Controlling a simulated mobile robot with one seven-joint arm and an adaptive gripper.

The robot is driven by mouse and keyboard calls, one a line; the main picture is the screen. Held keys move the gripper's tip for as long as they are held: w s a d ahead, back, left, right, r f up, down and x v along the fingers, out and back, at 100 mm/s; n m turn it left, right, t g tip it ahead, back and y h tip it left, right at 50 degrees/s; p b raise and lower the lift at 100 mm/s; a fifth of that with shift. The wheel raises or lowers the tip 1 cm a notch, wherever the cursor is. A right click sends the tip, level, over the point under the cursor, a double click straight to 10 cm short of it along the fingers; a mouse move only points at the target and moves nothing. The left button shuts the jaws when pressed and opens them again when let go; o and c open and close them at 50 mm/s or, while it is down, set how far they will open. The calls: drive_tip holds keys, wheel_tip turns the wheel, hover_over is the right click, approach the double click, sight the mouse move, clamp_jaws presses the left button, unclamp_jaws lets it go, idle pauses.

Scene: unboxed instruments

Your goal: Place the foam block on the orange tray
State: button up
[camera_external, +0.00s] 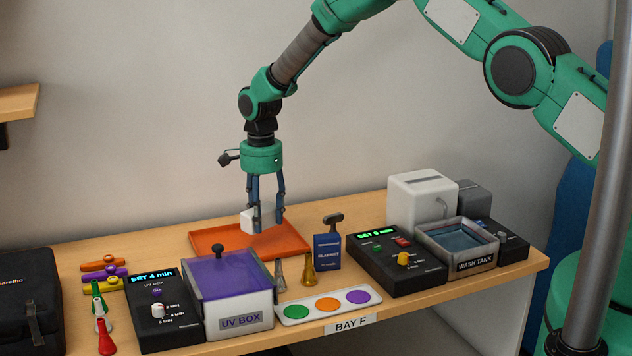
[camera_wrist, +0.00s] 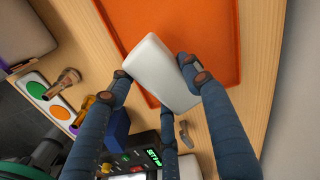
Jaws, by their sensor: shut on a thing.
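The white foam block (camera_external: 248,220) is held between the fingers of my gripper (camera_external: 266,220). In the wrist view the foam block (camera_wrist: 160,70) shows between the fingertips of my gripper (camera_wrist: 160,84), tilted, and it hides part of the tray behind it. The orange tray (camera_external: 215,243) lies flat on the bench at the back, with a low rim; it also fills the upper part of the wrist view (camera_wrist: 215,30). The block appears over the tray. I cannot tell whether its lower edge touches the tray.
In front of the tray stand a UV box (camera_external: 235,290) with a purple lid, small metal and brass nozzles (camera_external: 308,270), and a blue box (camera_external: 327,252). A black control unit (camera_external: 395,265) and a wash tank (camera_external: 458,245) stand to the right. The tray's visible surface is otherwise clear.

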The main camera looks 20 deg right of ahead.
sight(265, 248)
drive_tip(key=shift+f, duration=0.55)
drive_tip(key=shift+f, duration=0.15)
drive_tip(key=shift+f+p, duration=0.35)
drive_tip(key=shift+f, duration=1.6)
drive_tip(key=shift+f, duration=0.15)
drive_tip(key=o, duration=0.7)
drive_tip(key=shift+o, duration=0.2)
drive_tip(key=shift+r, duration=0.2)
drive_tip(key=shift+r+b, duration=0.65)
drive_tip(key=shift+r, duration=5.3)
